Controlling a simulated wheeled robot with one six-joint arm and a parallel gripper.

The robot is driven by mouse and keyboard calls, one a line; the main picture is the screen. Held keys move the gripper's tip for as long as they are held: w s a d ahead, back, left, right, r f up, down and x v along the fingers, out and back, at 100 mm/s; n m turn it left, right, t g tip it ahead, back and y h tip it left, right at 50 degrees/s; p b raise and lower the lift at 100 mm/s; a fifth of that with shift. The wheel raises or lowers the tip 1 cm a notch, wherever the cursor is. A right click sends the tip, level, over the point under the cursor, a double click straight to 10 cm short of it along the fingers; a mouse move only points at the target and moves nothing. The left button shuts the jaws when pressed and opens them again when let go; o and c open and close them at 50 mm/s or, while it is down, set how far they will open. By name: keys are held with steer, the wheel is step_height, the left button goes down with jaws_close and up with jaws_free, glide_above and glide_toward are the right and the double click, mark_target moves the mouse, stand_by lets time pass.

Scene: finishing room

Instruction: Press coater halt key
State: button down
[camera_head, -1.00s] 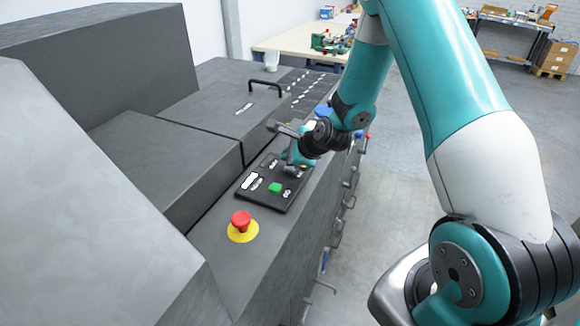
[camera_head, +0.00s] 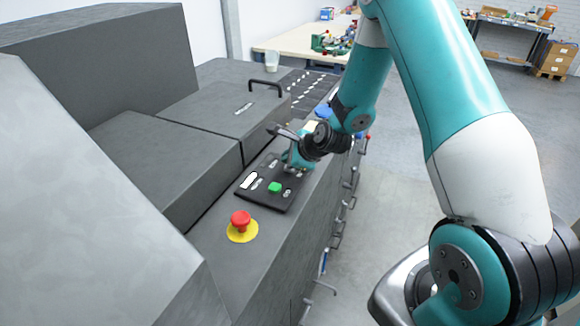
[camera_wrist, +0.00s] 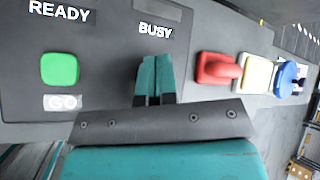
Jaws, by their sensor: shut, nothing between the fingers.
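The black control panel (camera_head: 249,195) lies on top of the grey machine. In the wrist view, the panel (camera_wrist: 100,20) carries the words READY and BUSY, and a green key (camera_wrist: 60,69) with a GO label under it. The green key also shows in the head view (camera_head: 275,187). My gripper (camera_wrist: 154,62) is shut and empty, its fingertips over the panel just below the BUSY label, to the right of the green key. No key marked halt shows; the gripper hides the panel part beneath it. I cannot tell whether the fingertips touch the panel.
A red mushroom button (camera_head: 240,220) on a yellow disc stands near the panel's front end. Red (camera_wrist: 217,68), pale (camera_wrist: 258,73) and blue (camera_wrist: 287,79) items sit right of the fingers in the wrist view. A handle (camera_head: 266,84) stands on the machine's lid.

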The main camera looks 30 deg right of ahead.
steer(key=shift+f+b, duration=0.3)
steer(key=shift+f, duration=0.15)
steer(key=shift+r, duration=0.15)
stand_by(0.4)
steer(key=shift+r+p, duration=0.75)
steer(key=shift+r, duration=0.05)
step_height(320, 180, up, 5)
steer(key=p, duration=0.4)
stand_by(0.6)
